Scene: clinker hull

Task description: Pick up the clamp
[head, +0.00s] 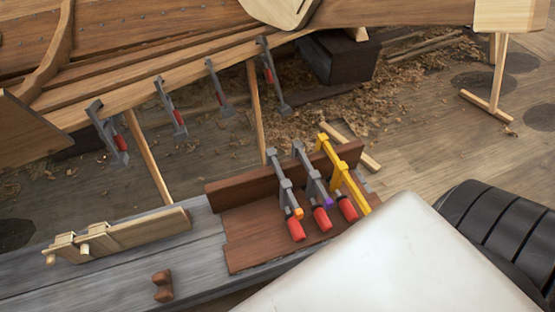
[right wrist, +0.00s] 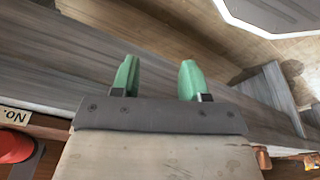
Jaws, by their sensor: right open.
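Three bar clamps with red handles lean on a brown wooden rack (head: 240,240) on the bench in the head view. One is grey with an orange piece (head: 284,185), one is grey with a purple piece (head: 311,175), and the rightmost is yellow (head: 341,175). More grey clamps with red handles hang along the hull plank, such as one at its left end (head: 105,130). My right gripper (right wrist: 157,80) has green fingertips, is open and empty, and shows only in the right wrist view. My left gripper is not in view.
The grey bench (head: 110,280) carries a pale wooden clamp-like piece (head: 120,234) and a small brown block (head: 163,286). The wooden hull (head: 150,35) stands behind. Shavings litter the floor. A red part (right wrist: 14,147) and a "No." label (right wrist: 15,116) show at lower left in the wrist view.

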